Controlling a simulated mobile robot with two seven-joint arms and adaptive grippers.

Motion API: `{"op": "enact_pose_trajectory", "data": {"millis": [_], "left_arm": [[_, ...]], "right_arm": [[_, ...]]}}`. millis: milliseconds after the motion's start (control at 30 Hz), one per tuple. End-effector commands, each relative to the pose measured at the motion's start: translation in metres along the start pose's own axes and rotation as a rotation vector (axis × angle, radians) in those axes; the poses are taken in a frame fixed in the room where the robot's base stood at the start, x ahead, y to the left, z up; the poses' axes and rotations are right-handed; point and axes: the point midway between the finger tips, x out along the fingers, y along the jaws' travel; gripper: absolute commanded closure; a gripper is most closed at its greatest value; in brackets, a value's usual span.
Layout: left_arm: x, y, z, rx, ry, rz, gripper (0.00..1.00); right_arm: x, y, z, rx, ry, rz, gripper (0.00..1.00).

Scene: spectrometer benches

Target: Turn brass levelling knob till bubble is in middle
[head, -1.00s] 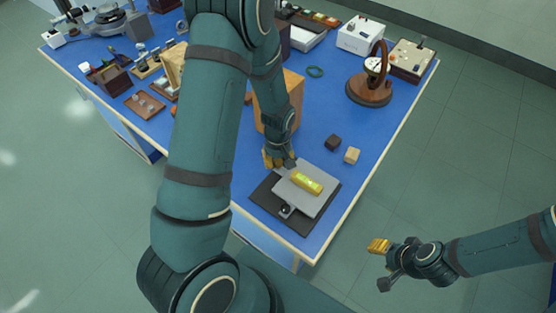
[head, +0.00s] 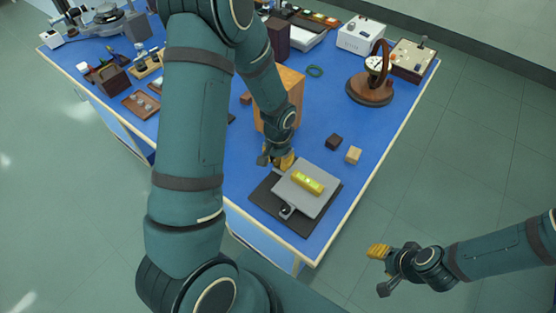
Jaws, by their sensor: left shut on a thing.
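A yellow spirit level (head: 308,182) lies on a grey levelling plate (head: 318,202) near the bench's front corner. Its vial shows as a bright green-yellow patch, but the bubble is too small to place. My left gripper (head: 277,160) is at the plate's back left corner, pointing down. It is shut on the brass levelling knob, which its fingers hide. My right gripper (head: 380,270) hangs off the bench over the floor, fingers apart and empty.
The plate stands on a dark base (head: 263,198). A dark cube (head: 333,141) and a light wooden cube (head: 353,155) lie behind it to the right. A wooden block (head: 290,95) stands behind my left wrist. A round wooden-based instrument (head: 369,90) stands farther back.

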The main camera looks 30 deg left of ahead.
Motion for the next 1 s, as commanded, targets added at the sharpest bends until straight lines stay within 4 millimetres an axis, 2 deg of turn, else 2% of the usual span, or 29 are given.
{"op": "enact_pose_trajectory", "data": {"millis": [400,900,933,1000], "left_arm": [[-0.0001,0.0003,-0.0008,0.16,0.002,0.0,1.0],[-0.0002,0.0007,-0.001,0.174,0.003,0.0,1.0],[-0.0002,0.0007,-0.001,0.174,0.003,0.0,0.58],[-0.0002,0.0007,-0.0009,0.174,0.003,0.0,0.36]], "right_arm": [[0.0027,0.001,0.0014,-0.001,-0.003,0.0,0.53],[0.0028,0.0011,0.0015,-0.001,-0.003,0.0,0.53],[0.0028,0.0011,0.0015,-0.001,-0.003,0.0,0.53],[0.0028,0.0011,0.0015,-0.001,-0.003,0.0,0.53]]}}
